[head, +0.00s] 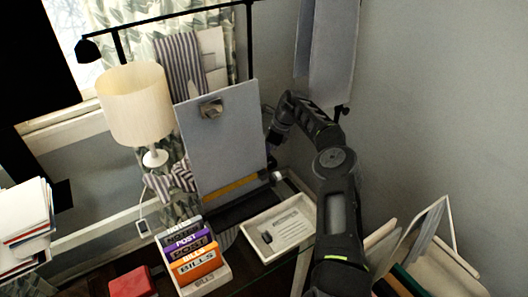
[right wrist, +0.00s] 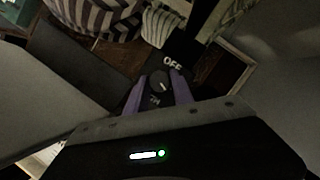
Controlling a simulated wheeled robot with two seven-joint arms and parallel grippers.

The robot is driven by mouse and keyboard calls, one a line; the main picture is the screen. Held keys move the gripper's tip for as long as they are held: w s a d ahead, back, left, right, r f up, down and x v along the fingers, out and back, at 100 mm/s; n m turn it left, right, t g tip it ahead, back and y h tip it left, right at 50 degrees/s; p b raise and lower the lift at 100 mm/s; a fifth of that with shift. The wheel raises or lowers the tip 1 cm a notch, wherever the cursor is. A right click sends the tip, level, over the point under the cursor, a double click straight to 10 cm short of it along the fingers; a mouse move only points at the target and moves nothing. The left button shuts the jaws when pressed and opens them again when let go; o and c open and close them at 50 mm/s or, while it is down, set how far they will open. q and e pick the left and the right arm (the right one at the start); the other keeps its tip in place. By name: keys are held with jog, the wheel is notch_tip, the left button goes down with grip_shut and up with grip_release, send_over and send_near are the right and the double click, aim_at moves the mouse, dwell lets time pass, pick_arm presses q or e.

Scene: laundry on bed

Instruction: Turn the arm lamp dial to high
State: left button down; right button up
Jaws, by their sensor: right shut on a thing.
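The black arm lamp stands at the back in the head view, with its long bar (head: 185,16) running left to a small shade (head: 88,50). Its dial (right wrist: 158,84) shows in the right wrist view as a dark knob with a light mark. The word OFF is printed beyond it, and a small partly hidden label sits on the near side. My right gripper (right wrist: 158,76) is shut on the dial, one purple finger on each side. In the head view its fingertips are hidden beside the grey clipboard. I cannot tell the dial's exact setting. My left gripper is not in view.
The upright clipboard (head: 222,150) stands close left of my right arm. A cream table lamp (head: 135,105), a bills and post holder (head: 190,262) and a white tray (head: 268,226) are nearby. Papers and folders (head: 415,250) stand at the right, with bare wall behind.

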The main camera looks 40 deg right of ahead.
grip_shut()
jog(key=shift+s+r+m+h+p, duration=0.1)
jog(key=shift+r+m+h+p, duration=0.1)
jog(key=shift+m+p, duration=0.3)
jog(key=shift+r+m+h+p, duration=0.1)
jog(key=shift+m+h+p, duration=0.15)
jog(key=shift+m, duration=0.35)
jog(key=shift+f+m+t+h+p, duration=0.1)
jog(key=shift+m+t+h+p, duration=0.2)
jog(key=shift+m+p, duration=0.45)
jog(key=shift+a+f+m, duration=0.1)
jog(key=shift+f+m, duration=0.05)
jog(key=shift+m, duration=0.3)
jog(key=o, duration=1)
grip_release()
jog(key=b+v, duration=0.2)
jog(key=v, duration=0.5)
jog(key=shift+s+r, duration=0.15)
jog(key=shift+r, duration=0.2)
